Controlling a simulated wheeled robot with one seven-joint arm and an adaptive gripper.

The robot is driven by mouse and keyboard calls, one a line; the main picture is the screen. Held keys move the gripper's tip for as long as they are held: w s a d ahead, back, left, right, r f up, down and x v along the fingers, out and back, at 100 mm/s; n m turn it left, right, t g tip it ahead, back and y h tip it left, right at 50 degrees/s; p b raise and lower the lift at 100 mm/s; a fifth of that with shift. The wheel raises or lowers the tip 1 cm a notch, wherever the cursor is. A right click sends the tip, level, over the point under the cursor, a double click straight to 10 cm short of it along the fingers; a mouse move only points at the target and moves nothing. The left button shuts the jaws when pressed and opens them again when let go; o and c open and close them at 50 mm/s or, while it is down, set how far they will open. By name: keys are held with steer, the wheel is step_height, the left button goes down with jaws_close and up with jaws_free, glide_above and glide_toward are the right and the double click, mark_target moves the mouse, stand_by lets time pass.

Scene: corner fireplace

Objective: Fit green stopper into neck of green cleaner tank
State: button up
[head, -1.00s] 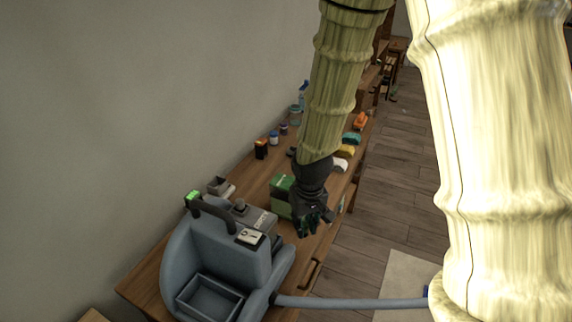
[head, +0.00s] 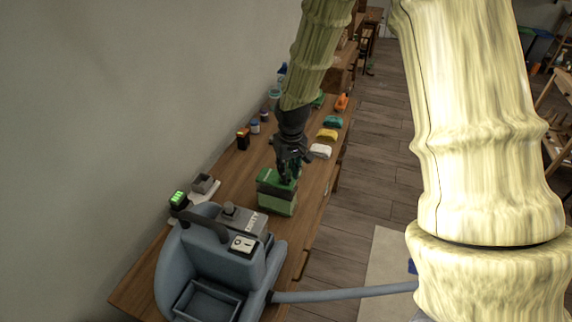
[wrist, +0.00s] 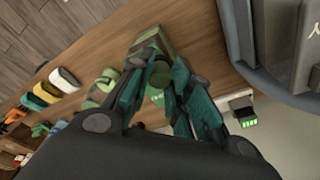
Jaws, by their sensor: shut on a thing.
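The green cleaner tank (head: 277,204) stands on the wooden bench, a box with a dark green top and a paler band on its side. My gripper (head: 287,176) is over the tank's top at its right part. In the wrist view my gripper (wrist: 160,92) has its teal fingers shut around the round, dark green stopper (wrist: 160,75). Part of the tank (wrist: 165,40) shows just beyond it. The neck is hidden behind the gripper and stopper, so I cannot tell whether the stopper touches it.
A blue-grey floor machine (head: 190,265) stands in front on the bench (head: 140,285), close to the tank. A charger with green lights (head: 178,199) is by the wall. White (head: 320,151), yellow (head: 327,134) and green (head: 333,121) items lie along the bench's right edge.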

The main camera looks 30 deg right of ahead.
steer(key=w, duration=0.1)
steer(key=w+d, duration=0.1)
steer(key=w+p, duration=0.1)
steer(key=w, duration=0.1)
steer(key=shift+w+d+f, duration=0.1)
steer(key=shift+d+f, duration=0.15)
steer(key=shift+d, duration=0.1)
steer(key=shift+f+p, duration=1.05)
steer(key=shift+f, duration=0.7)
steer(key=o, duration=0.8)
steer(key=shift+c, duration=0.2)
steer(key=shift+r, duration=0.2)
step_height(320, 180, up, 12)
steer(key=s+b, duration=0.1)
steer(key=b, duration=0.3)
steer(key=shift+s+f, duration=0.2)
steer(key=shift+s, duration=0.05)
steer(key=shift+a, duration=0.1)
